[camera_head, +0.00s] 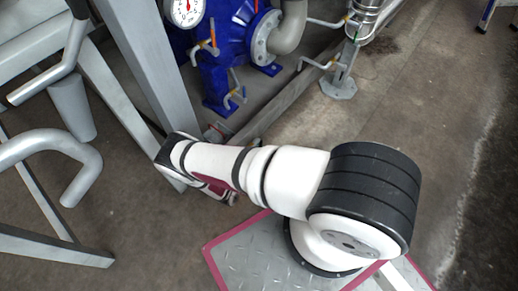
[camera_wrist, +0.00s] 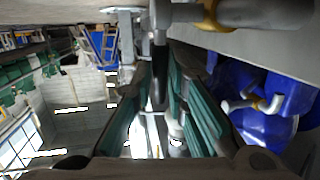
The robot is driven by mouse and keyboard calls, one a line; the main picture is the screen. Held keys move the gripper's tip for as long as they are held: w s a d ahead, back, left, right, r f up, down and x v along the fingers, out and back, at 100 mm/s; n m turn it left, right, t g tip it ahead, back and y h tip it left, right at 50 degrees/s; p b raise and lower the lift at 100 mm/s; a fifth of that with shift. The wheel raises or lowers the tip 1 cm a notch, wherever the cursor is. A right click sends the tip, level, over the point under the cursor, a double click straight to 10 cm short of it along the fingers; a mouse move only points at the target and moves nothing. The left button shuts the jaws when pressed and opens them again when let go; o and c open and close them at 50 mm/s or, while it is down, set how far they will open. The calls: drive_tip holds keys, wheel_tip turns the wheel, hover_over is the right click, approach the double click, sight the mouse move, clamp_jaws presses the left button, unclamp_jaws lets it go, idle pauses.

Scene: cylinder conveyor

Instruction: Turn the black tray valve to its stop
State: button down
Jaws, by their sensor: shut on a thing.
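In the wrist view, the black tray valve's handle (camera_wrist: 158,90) stands upright between the two teal-padded fingers of my gripper (camera_wrist: 161,68). The gripper is shut on this handle. A grey metal fitting (camera_wrist: 160,18) shows just above the handle. How far the valve is turned cannot be told from here. In the head view, my white arm reaches left to a grey steel leg, and the wrist hides the fingers and the valve.
A grey steel frame (camera_head: 150,65) stands at the left with bent tube handles (camera_head: 60,145). A blue pump (camera_head: 225,60) with orange-marked small levers and a gauge (camera_head: 185,10) sits behind. A pink-edged floor plate (camera_head: 250,255) lies under my arm. The floor at right is clear.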

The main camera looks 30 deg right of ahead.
drive_tip(key=shift+a+f, duration=0.1)
drive_tip(key=shift+f, duration=0.05)
idle(0.4)
drive_tip(key=c, duration=1.6)
unclamp_jaws()
drive_tip(key=shift+s+a, duration=0.1)
drive_tip(key=v, duration=1.1)
drive_tip(key=shift+s+a+f, duration=0.2)
drive_tip(key=shift+s+a, duration=0.05)
drive_tip(key=shift+a, duration=0.1)
